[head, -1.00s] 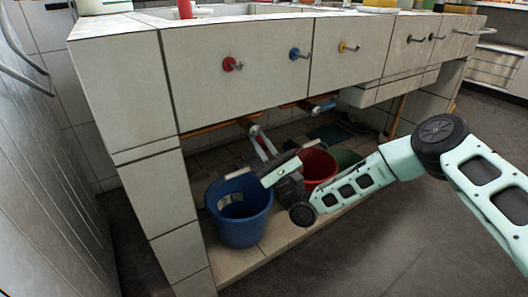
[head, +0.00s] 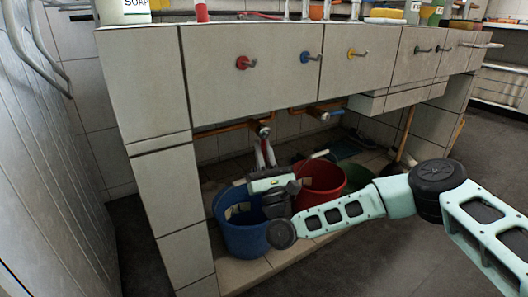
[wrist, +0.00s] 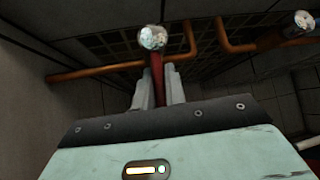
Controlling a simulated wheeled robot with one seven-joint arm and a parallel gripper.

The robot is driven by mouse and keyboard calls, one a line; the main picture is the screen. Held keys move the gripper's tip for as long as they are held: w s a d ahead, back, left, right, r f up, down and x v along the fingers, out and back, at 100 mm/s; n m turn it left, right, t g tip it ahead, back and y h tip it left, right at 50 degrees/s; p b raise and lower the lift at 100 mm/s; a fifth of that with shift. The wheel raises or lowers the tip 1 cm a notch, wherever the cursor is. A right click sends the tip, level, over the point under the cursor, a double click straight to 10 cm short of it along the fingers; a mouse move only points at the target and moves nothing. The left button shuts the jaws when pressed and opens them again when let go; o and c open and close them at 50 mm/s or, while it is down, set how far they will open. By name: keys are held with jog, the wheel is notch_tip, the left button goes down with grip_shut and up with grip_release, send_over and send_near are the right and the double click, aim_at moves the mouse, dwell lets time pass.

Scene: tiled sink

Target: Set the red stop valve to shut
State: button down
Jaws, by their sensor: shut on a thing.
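The red stop valve is under the sink, with a shiny metal body (head: 262,131) on a copper pipe. In the wrist view its red lever (wrist: 157,82) runs from the metal body (wrist: 152,38) towards me, across the line of the pipe. My gripper (head: 265,155) is below the valve. In the wrist view my gripper (wrist: 158,90) has its two pale fingers on either side of the red lever, shut on it. The lever's near end is hidden behind my gripper's body.
A blue bucket (head: 242,235) and a red bucket (head: 318,190) stand below, close to my arm. The tiled sink front (head: 215,85) overhangs, with red (head: 243,62), blue and yellow knobs.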

jog(key=c, duration=1.5)
grip_release()
jog(key=shift+o, duration=0.2)
jog(key=p+v, duration=0.4)
jog(key=v, duration=1.3)
jog(key=shift+s+f+p, duration=0.2)
jog(key=shift+p, duration=0.2)
